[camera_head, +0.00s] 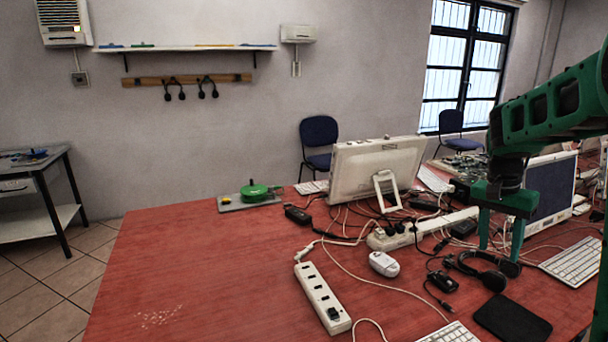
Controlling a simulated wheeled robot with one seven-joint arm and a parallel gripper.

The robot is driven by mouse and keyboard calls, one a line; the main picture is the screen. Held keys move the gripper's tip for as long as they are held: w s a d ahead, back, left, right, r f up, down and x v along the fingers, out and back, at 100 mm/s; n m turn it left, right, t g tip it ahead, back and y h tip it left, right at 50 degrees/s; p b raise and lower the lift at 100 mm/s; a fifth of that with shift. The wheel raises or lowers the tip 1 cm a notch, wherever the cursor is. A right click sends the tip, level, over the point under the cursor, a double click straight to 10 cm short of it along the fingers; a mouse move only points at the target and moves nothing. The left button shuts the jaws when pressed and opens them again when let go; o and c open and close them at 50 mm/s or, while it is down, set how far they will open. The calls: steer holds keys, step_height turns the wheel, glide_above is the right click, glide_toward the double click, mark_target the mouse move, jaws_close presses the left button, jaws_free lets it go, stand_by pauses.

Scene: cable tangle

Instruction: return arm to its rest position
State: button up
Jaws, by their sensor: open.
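My green arm reaches in from the right edge of the head view. My gripper (501,240) points down over the right part of the red table (190,270). Its two green fingers are apart, with nothing seen between them. The fingers show in front of a dark-screened monitor (550,190) and just above a black headset (488,272). I cannot tell whether the fingertips touch anything.
A white power strip (322,298), a white mouse (384,264), tangled cables and black adapters crowd the table. A white monitor (376,170) stands behind them. A keyboard (575,262) and black pad (512,320) lie at right. The table's left part is clear.

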steer(key=s+a+f+n+y, duration=0.1)
steer(key=s+a+n, duration=0.1)
steer(key=s, duration=1.3)
steer(key=s+a+f+n+y, duration=0.1)
steer(key=s+a+f+n, duration=0.1)
steer(key=s, duration=1.3)
steer(key=shift+s+a+n, duration=0.4)
steer(key=shift+a+n, duration=0.1)
steer(key=shift+a, duration=0.35)
steer(key=shift+f, duration=0.1)
steer(key=shift+w+f, duration=0.25)
steer(key=shift+w, duration=0.4)
steer(key=shift+c, duration=0.6)
